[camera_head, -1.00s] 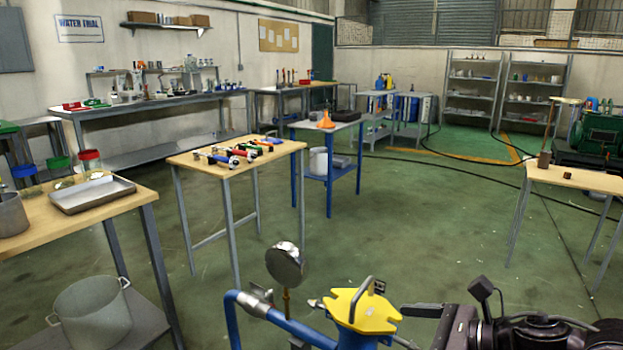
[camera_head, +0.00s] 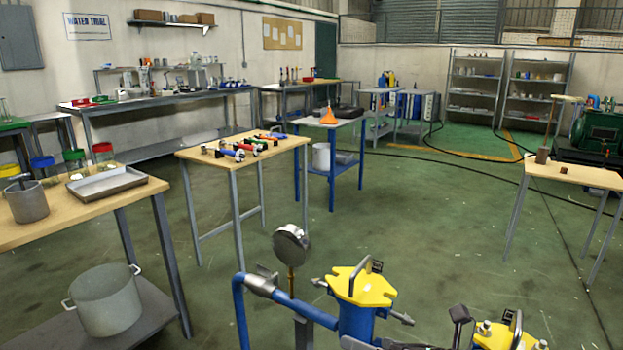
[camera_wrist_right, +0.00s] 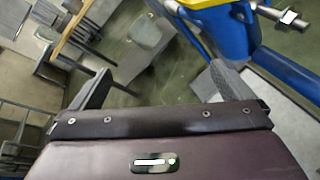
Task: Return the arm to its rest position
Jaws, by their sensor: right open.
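My right gripper (camera_head: 385,345) barely shows at the bottom edge of the head view, low in front of the yellow-topped blue vessel (camera_head: 357,310). Most of it is cut off by the frame. In the right wrist view my right gripper (camera_wrist_right: 163,88) has its two grey fingers wide apart, with only floor and distant furniture seen between them. It holds nothing. The blue vessel with its yellow lid also shows in the wrist view (camera_wrist_right: 218,35), beyond the fingers; I cannot tell the exact gap. My left gripper is not in view.
A round gauge (camera_head: 291,245) on blue pipework and a second yellow lid (camera_head: 505,336) stand close in front. A wooden table (camera_head: 245,143) with coloured tools stands ahead. A metal tray (camera_head: 108,184) and pot (camera_head: 105,300) are at left. The green floor (camera_head: 430,215) is clear in the middle.

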